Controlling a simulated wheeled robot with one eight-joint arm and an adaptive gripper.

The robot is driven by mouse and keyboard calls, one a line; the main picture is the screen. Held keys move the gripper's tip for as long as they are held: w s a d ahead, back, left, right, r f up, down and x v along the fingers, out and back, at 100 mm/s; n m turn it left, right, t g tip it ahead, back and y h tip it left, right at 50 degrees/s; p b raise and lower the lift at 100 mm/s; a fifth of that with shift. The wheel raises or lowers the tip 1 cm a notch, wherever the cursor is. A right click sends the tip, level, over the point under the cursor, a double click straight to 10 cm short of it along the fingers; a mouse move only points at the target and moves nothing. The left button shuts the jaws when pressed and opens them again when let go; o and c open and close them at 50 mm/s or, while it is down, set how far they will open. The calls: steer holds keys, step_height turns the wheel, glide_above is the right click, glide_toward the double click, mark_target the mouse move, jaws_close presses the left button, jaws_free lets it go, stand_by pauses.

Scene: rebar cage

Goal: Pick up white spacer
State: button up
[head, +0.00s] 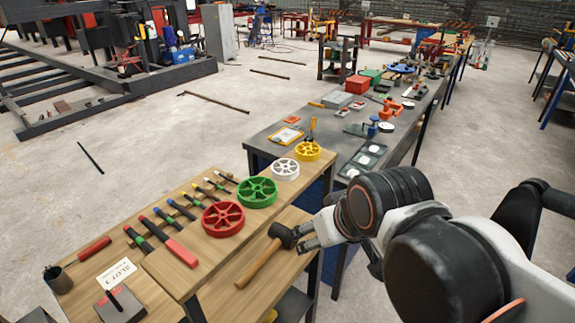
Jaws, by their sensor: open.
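The white spacer (285,169) is a small white spoked wheel lying flat at the far right end of the wooden bench top. A yellow wheel (307,151) lies just behind it, and a larger green wheel (257,192) and a red wheel (223,219) lie in front of it to the left. My gripper (303,237) is open, below and slightly right of the white spacer in the picture, apart from it. Its fingers point left, close to the dark head of a hammer. Whether they touch the hammer cannot be told.
The hammer (259,264) with a wooden handle lies on the lower wooden shelf. Several coloured-handled tools (176,209) lie left of the wheels. A dark table (270,142) with a clipboard, trays and boxes extends behind. The concrete floor (140,150) at left is mostly clear.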

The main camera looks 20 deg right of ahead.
steer(key=w+r+n+g+y+p, duration=0.25)
steer(key=w+r+n+p, duration=0.25)
steer(key=w+r+p, duration=0.95)
steer(key=n+p, duration=0.1)
steer(key=n, duration=0.1)
glide_above(287, 163)
steer(key=s, duration=0.3)
steer(key=shift+g, duration=0.35)
steer(key=f, duration=0.6)
steer(key=shift+d+f, duration=0.25)
steer(key=shift+f, duration=0.1)
steer(key=shift+s+x, duration=0.1)
steer(key=shift+x, duration=1.3)
steer(key=shift+s+x, duration=0.15)
steer(key=shift+x, duration=1.2)
steer(key=shift+d+f, duration=0.1)
steer(key=shift+c, duration=0.6)
steer(key=c, duration=0.5)
